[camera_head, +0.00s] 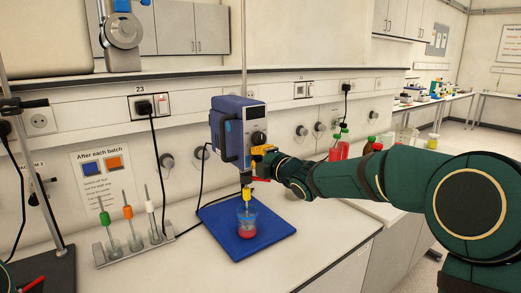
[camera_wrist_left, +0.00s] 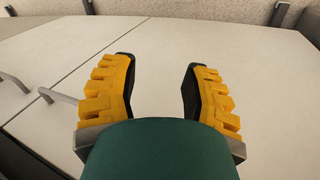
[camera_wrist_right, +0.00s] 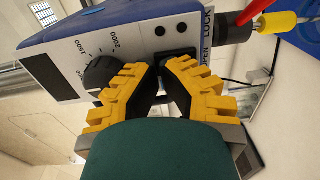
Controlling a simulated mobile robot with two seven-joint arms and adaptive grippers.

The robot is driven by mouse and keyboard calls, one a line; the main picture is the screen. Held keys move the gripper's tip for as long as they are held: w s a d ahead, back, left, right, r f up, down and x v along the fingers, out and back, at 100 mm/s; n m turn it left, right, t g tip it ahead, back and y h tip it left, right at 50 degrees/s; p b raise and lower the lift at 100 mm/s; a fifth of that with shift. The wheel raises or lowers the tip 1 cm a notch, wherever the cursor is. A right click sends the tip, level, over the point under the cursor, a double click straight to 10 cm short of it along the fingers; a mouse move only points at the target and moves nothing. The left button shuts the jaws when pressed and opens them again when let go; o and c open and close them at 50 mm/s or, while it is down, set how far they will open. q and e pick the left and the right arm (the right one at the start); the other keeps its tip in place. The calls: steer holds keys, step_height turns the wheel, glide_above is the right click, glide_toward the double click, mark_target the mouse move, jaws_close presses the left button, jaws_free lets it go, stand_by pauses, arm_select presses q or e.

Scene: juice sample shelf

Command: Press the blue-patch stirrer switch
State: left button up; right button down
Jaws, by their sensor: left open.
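The stirrer (camera_head: 232,130) is a blue box with a pale front panel, mounted on a rod. I cannot make out a blue patch on either square. My right gripper (camera_head: 262,153) is at the lower front of the stirrer. Its fingertips (camera_wrist_right: 157,68) are together, empty, close below the squares; contact cannot be told. My left gripper (camera_wrist_left: 158,62) is open and empty, facing pale cabinet doors.
A cup of red liquid (camera_head: 246,222) stands under the stirrer on a blue mat (camera_head: 222,240). A rack of stirring rods (camera_head: 135,253) stands left. A wall sign (camera_head: 103,183) shows a blue and an orange patch. Red bottles (camera_head: 339,147) are behind my right arm.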

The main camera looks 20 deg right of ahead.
arm_select(q)
steer(key=shift+r, duration=0.3)
arm_select(e)
steer(key=shift+r, duration=0.5)
